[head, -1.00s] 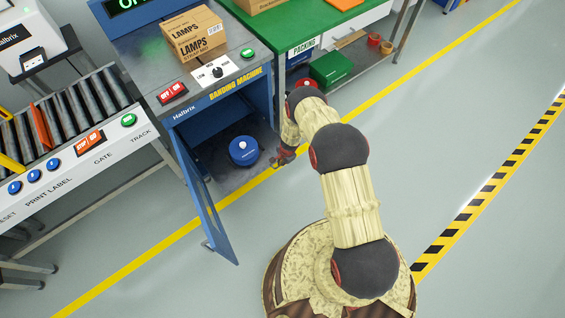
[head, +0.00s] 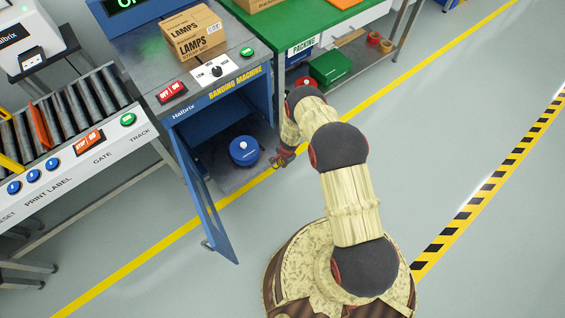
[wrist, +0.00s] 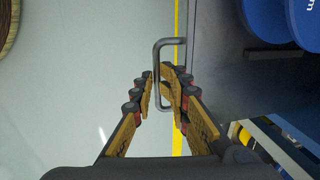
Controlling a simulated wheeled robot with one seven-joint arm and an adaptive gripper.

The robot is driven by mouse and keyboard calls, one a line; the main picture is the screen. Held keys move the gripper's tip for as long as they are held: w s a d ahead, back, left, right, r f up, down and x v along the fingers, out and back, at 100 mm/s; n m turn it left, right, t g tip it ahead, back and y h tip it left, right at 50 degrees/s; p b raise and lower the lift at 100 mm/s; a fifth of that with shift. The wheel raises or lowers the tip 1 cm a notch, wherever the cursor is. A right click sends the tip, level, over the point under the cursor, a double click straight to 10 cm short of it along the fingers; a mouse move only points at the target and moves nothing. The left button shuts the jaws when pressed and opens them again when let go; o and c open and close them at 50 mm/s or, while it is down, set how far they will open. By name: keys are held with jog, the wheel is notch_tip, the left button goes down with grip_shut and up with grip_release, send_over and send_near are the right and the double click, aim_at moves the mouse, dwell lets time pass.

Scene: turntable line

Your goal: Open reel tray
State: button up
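The reel tray (head: 228,181) is a dark grey plate low in the open banding machine cabinet, and it appears to reach out past the cabinet front. A blue reel (head: 244,151) sits on it and shows partly in the wrist view (wrist: 300,22). A grey D-shaped handle (wrist: 169,41) stands out from the tray's front edge (wrist: 188,70). My gripper (wrist: 159,84) is at this handle, with its fingers closed in on either side of the bar. In the head view my gripper (head: 281,160) is at the tray's right front corner, small and partly hidden.
The blue cabinet door (head: 208,205) hangs open left of the tray. A lamps carton (head: 193,33) stands on the machine top. The roller track (head: 75,110) is at left, and the green packing table (head: 300,25) is behind. The grey floor in front is clear.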

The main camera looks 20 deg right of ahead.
jog(key=shift+r, duration=0.65)
notch_tip(320, 180, up, 10)
jog(key=s, duration=0.2)
jog(key=shift+d+r, duration=0.25)
jog(key=shift+d, duration=0.15)
